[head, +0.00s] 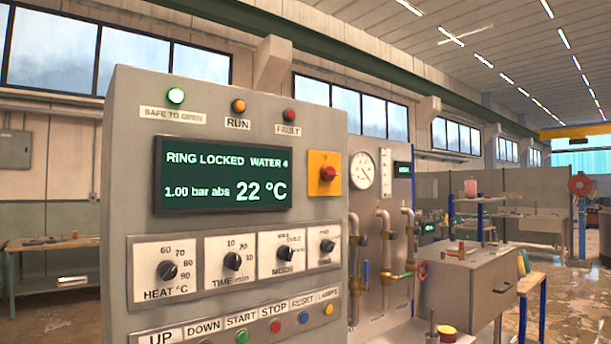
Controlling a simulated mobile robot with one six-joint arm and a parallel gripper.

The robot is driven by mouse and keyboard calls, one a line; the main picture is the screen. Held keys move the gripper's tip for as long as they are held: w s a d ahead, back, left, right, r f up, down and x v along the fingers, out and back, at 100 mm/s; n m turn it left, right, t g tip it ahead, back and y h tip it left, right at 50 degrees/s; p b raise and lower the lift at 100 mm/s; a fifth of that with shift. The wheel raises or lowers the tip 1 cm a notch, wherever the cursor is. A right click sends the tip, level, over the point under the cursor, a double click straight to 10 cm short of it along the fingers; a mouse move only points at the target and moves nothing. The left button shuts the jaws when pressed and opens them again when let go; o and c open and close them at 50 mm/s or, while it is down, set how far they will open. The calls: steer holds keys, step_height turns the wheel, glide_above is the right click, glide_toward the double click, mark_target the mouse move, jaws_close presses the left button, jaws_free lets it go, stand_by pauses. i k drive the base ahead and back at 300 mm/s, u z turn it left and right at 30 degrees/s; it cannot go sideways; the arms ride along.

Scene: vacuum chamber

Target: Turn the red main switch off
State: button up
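The red main switch (328,174) is a rotary knob on a yellow-orange square plate (315,187). It sits at the right side of the grey control panel (135,110), right of the green display (222,175). The knob's exact angle and any on/off marks are too small to read. The display reads "RING LOCKED WATER 4", "1.00 bar abs" and "22 °C". The "RUN" lamp (238,106) is amber and the "FAULT" lamp (289,115) is dark red. My gripper is not in view.
Below the display are several black knobs, including HEAT (167,270), and a row of coloured buttons. Right of the panel are copper pipes (383,250), a round gauge (361,170) and a grey box (465,285). A workbench (50,245) stands at the left. The space before the switch looks clear.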

mark_target(327, 173)
steer(key=z, duration=0.05)
steer(key=i, duration=1)
steer(key=u, duration=0.05)
